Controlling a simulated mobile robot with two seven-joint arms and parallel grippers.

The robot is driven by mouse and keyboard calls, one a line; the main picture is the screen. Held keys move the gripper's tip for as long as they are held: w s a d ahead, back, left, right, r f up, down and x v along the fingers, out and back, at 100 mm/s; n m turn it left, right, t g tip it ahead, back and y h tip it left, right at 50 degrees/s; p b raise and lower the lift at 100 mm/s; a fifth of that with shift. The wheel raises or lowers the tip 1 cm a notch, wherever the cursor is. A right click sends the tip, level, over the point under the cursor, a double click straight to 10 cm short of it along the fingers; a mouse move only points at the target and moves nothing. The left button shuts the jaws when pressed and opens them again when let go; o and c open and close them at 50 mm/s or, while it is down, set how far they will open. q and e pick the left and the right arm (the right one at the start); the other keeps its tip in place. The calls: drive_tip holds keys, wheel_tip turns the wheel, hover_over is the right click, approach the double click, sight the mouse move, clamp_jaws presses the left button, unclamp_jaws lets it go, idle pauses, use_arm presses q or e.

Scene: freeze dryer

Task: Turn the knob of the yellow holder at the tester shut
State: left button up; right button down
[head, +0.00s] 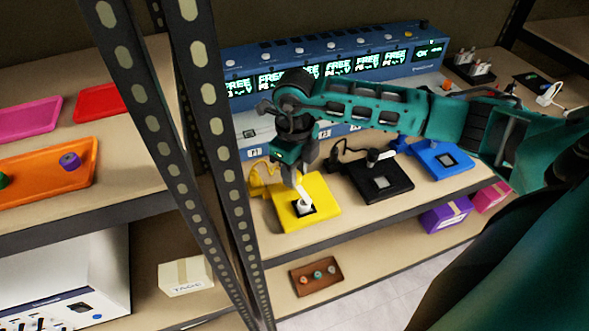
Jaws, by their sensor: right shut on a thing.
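The yellow holder (325,208) lies on the shelf board in front of the blue tester (262,60), with a black square in its middle. A small white knob (305,207) sits at that square. My right gripper (303,198) reaches down from above and is shut on the knob, whose grip area is mostly hidden by the fingers. The angle of the knob is too small to tell. A yellow cable (260,182) lies beside the holder at its left. My left gripper is not in view.
A black holder (399,191) and a blue holder (462,165) stand to the right on the same shelf. Dark perforated rack posts (212,120) rise close at the left. A brown tray (299,289) lies on the lower shelf.

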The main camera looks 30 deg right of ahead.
drive_tip(key=shift+d+m, duration=0.1)
drive_tip(key=shift+m, duration=0.7)
drive_tip(key=c, duration=0.8)
unclamp_jaws()
wheel_tip(320, 180, up, 13)
drive_tip(key=shift+s, duration=0.1)
